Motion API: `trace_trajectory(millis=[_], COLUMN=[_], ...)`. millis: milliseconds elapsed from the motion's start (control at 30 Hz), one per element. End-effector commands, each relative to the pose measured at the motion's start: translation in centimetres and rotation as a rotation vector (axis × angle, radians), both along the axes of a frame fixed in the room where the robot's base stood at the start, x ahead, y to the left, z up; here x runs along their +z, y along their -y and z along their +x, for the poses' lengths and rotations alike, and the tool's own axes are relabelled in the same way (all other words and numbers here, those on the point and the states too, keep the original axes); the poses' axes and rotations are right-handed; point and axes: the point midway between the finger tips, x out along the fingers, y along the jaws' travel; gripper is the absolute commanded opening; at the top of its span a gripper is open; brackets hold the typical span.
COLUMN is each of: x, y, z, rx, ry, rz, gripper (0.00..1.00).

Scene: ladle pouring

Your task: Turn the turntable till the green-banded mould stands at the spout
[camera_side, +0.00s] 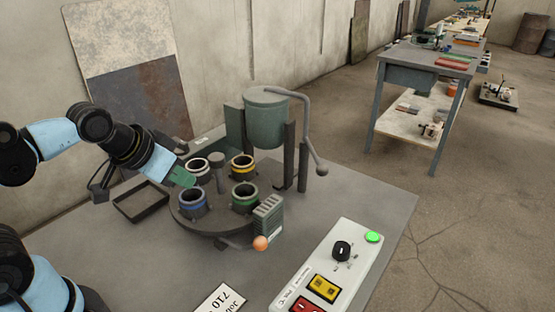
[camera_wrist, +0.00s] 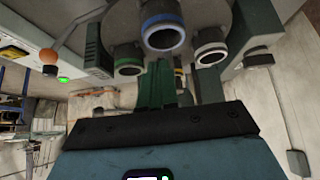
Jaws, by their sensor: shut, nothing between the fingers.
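The dark round turntable (camera_side: 212,222) carries several moulds around a short centre post. The green-banded mould (camera_side: 244,197) is at the front right, by a grey ribbed block; it also shows in the wrist view (camera_wrist: 126,62). The yellow-banded mould (camera_side: 242,168) is at the back, closest to the grey-green ladle pot (camera_side: 266,118). The blue-banded mould (camera_side: 192,201) is at the front left, and a white-rimmed mould (camera_side: 198,169) is behind it. The spout itself is not clear. My gripper (camera_side: 188,180) is shut and empty at the turntable's left side, near the blue-banded and white-rimmed moulds.
A handle with an orange knob (camera_side: 260,243) sticks out at the turntable's front. The ladle's bent lever (camera_side: 320,168) hangs to the right. A control box (camera_side: 328,270) with a lit green button stands front right. An empty dark tray (camera_side: 142,203) lies at left.

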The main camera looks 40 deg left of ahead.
Motion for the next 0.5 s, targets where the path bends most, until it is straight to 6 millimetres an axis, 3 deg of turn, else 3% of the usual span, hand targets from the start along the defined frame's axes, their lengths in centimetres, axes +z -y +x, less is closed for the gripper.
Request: trace_trajectory(millis=[33,233,433,500], x=[0.0,1.1,4.9,6.3], y=[0.0,0.0,-0.3,-0.4], z=[0.0,0.6,3.2,4.2], rx=[0.000,0.036,0.202,0.276], ry=[0.000,-0.034,-0.183,-0.245], rz=[0.000,-0.023,-0.113,-0.145], gripper=[0.00,0.31,0.61,0.63])
